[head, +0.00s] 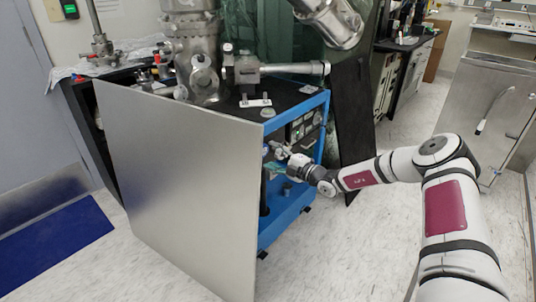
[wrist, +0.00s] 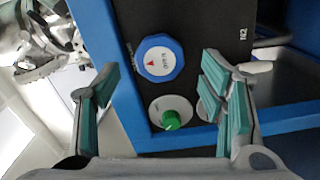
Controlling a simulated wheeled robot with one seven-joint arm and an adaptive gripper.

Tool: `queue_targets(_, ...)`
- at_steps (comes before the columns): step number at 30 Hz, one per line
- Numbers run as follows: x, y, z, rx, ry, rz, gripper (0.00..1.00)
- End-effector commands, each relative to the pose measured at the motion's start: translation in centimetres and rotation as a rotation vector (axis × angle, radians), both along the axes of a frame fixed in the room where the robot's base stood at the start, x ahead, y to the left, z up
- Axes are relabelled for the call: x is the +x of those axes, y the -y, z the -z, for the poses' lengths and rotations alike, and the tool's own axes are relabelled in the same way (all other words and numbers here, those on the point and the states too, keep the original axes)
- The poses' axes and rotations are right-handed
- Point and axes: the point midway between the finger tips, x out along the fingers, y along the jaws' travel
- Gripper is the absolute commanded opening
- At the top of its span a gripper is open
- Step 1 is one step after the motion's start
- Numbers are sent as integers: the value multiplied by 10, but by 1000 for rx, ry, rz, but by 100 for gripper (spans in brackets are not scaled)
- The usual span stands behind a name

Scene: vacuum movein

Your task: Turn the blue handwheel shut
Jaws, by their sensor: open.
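The blue handwheel (wrist: 160,58) is in the wrist view, on a dark panel. It has a many-sided blue rim and a pale centre with a red arrow and small lettering. My gripper (wrist: 160,70) is open, with one teal-padded finger on each side of the wheel in the picture. Both fingers appear apart from it, and nothing is held. In the head view my gripper (head: 279,152) reaches in at the side of the blue-framed cart (head: 287,208). The wheel cannot be clearly made out there.
A green knob (wrist: 171,119) on a pale round base sits just below the wheel. A pale round part shows partly behind the right finger. A large grey panel (head: 180,185) covers the cart's front. A dark board (head: 352,125) stands behind my wrist. Floor to the right is open.

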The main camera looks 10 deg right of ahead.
Motion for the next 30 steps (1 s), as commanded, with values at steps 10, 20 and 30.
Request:
queue_targets(10, -55, 41, 0, 0, -2, 2, 64)
queue_targets(20, -73, 53, 1, -1, -1, 0, 64)
queue_targets(30, -73, 53, 1, -1, -1, 0, 64)
